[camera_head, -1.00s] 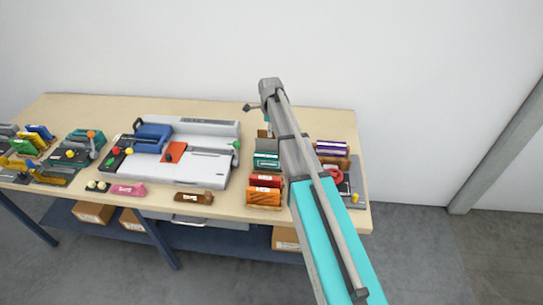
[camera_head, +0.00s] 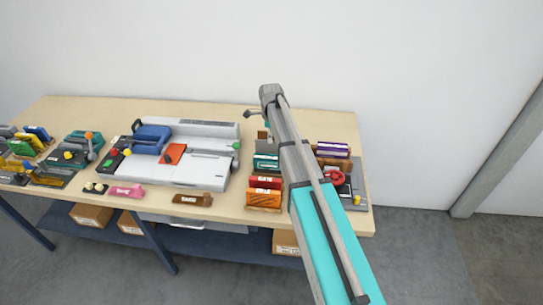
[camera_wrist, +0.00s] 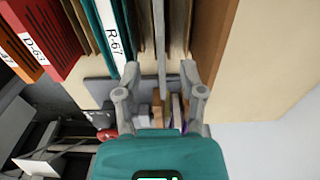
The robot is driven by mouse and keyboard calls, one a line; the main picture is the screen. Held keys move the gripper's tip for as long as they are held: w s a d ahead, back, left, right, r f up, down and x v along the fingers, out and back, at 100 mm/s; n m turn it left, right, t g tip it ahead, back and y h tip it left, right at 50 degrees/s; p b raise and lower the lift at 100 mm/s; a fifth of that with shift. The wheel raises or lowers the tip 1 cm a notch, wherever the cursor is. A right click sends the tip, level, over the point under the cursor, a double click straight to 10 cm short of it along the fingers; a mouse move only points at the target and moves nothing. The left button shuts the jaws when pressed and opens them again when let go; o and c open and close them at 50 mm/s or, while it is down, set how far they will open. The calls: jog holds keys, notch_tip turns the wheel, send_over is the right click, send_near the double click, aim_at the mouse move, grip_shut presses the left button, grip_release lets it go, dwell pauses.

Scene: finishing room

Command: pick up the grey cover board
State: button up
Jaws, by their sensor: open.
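In the wrist view, a thin grey board (camera_wrist: 160,35), which looks like the grey cover board, stands on edge in a row of boards. My gripper (camera_wrist: 159,70) is open, with one finger on each side of the board's near end. I cannot tell whether either finger touches it. In the head view my arm hides most of the gripper and I cannot make out the grey board.
Brown boards flank the grey one closely. A large white-and-blue machine (camera_head: 190,158) occupies the table's middle. Bare tabletop (camera_head: 335,122) lies behind the rack.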

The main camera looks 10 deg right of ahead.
aim_at(271, 153)
jog(key=shift+f+b, duration=1.6)
jog(key=shift+f, duration=0.3)
grip_shut()
